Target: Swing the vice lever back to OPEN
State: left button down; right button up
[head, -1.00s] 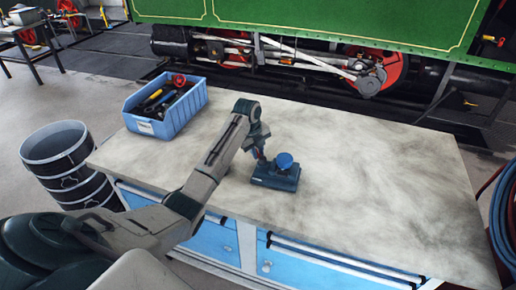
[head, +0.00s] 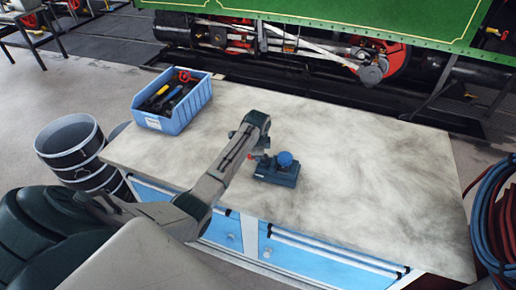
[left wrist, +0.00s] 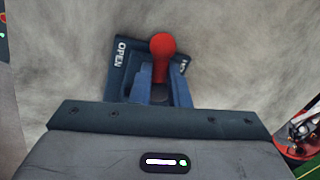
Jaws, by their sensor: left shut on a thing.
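The vice (head: 277,174) is a dark blue block with a round blue top, standing on the workbench. In the left wrist view its plate (left wrist: 119,70) reads OPEN on the left; a second label on the right is partly hidden. The red-knobbed lever (left wrist: 161,44) shows between the two labels. My left gripper (left wrist: 160,84) is shut on the lever just below the knob. In the head view the left gripper is at the vice's left side, mostly hidden behind its own arm. My right gripper is not in view.
A blue bin (head: 172,118) of tools stands at the bench's back left. The bench top (head: 380,170) right of the vice is clear.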

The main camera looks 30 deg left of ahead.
pick_arm(q)
jog(key=n, duration=0.2)
jog(key=shift+s+d+r+n, duration=0.15)
jog(key=shift+d+n, duration=0.1)
jog(key=shift+n, duration=0.15)
jog(key=shift+s+d+n+g+y, duration=0.1)
jog(key=shift+d+n+g+y, duration=0.1)
jog(key=shift+n, duration=0.7)
jog(key=shift+s+d+n+g+y, duration=0.1)
jog(key=shift+d+n+g+y, duration=0.1)
jog(key=shift+n, duration=0.7)
jog(key=c, duration=1.4)
grip_release()
jog(key=shift+s+d+r+b, duration=0.15)
jog(key=shift+d+r+b, duration=0.3)
jog(key=shift+r, duration=1.3)
jog(key=shift+s+d+r+b, duration=0.2)
jog(key=shift+r+b, duration=0.45)
jog(key=shift+r, duration=1.1)
jog(key=shift+s+d+r+b, duration=0.1)
jog(key=shift+d+r+b, duration=0.35)
jog(key=shift+r, duration=1.3)
